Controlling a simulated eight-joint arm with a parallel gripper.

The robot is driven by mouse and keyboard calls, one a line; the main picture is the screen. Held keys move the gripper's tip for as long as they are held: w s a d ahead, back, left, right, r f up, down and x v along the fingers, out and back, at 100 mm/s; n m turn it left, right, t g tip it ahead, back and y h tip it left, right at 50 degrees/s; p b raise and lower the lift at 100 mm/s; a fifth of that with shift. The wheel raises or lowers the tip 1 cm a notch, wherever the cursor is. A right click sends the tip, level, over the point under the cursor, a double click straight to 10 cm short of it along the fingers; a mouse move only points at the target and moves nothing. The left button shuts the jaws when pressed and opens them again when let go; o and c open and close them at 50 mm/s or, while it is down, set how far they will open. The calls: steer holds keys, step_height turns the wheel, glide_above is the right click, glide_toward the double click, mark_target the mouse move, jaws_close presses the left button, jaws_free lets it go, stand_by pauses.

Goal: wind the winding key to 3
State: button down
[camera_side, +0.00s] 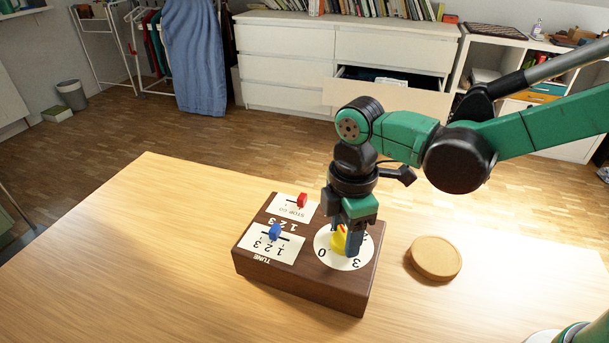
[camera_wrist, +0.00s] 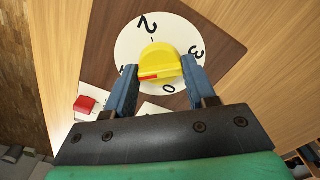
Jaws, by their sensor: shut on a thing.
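The yellow winding key (camera_side: 338,241) stands on a round white dial (camera_side: 323,254) at the right side of a dark brown box (camera_side: 305,284). My gripper (camera_side: 347,243) points down over the dial and is shut on the key. In the wrist view the key (camera_wrist: 162,61) sits between the two blue fingers, one on each side. A red mark on the key points left, towards the left finger. The 2 is at the top of the dial, the 3 at the right and the 0 at the bottom. The left finger largely covers the number there.
The box also carries a blue slider (camera_side: 275,231) on a 1-2-3 plate marked TUNE, and a red slider (camera_side: 302,200) on a STOP plate. A round cork-coloured disc (camera_side: 435,258) lies right of the box. The table's left part is clear.

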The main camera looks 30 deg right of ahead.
steer(key=m, duration=0.4)
steer(key=shift+m, duration=0.3)
steer(key=m, duration=0.3)
steer(key=shift+m, duration=0.3)
steer(key=m, duration=0.4)
steer(key=shift+m, duration=0.3)
steer(key=m, duration=1.8)
steer(key=shift+m, duration=1.9)
